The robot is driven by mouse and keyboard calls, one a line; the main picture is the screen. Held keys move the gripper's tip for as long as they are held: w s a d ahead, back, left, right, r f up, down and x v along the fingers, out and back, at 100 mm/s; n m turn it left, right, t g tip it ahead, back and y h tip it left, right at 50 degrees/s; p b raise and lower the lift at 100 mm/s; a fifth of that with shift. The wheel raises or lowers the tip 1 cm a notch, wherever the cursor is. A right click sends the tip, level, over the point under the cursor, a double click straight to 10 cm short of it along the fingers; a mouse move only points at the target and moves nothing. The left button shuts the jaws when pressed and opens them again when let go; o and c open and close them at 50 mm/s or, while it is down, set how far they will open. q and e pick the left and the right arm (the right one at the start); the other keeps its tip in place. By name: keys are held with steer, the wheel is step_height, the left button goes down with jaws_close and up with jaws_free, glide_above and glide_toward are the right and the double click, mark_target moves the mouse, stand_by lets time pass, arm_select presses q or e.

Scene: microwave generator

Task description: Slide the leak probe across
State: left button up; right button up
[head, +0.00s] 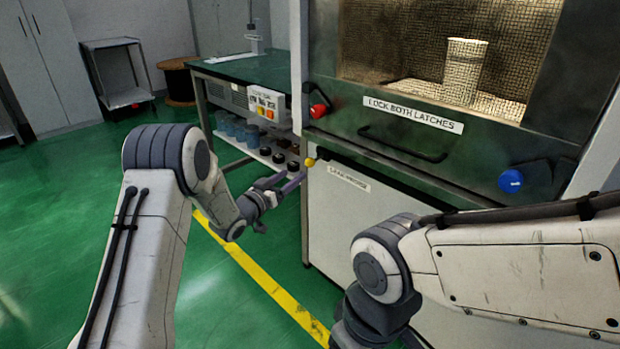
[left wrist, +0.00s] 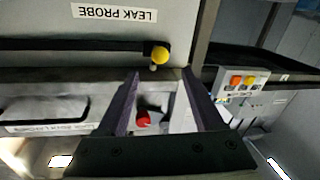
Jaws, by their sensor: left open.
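The leak probe is a small yellow knob (head: 309,162) at the left end of a slot in the front panel, below the microwave door. In the left wrist view the yellow knob (left wrist: 160,56) sits at the end of the dark slot (left wrist: 85,45), beside an upside-down LEAK PROBE label (left wrist: 113,14). My left gripper (head: 290,179) is open, close to the knob. In the wrist view the knob lies just beyond and between the fingertips (left wrist: 161,73), with no visible contact. My right arm crosses the lower right of the head view; its gripper is out of frame.
The LOCK BOTH LATCHES door has a red latch knob (head: 318,111), a blue one (head: 511,181) and a black handle (head: 403,144). A green-topped bench (head: 245,68) with a control box (head: 266,104) stands to the left.

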mark_target(307, 164)
arm_select(q)
steer(key=b+x, duration=0.2)
steer(key=x, duration=0.8)
steer(key=shift+w+d, duration=0.1)
steer(key=shift+w, duration=0.1)
jaws_close()
stand_by(1.1)
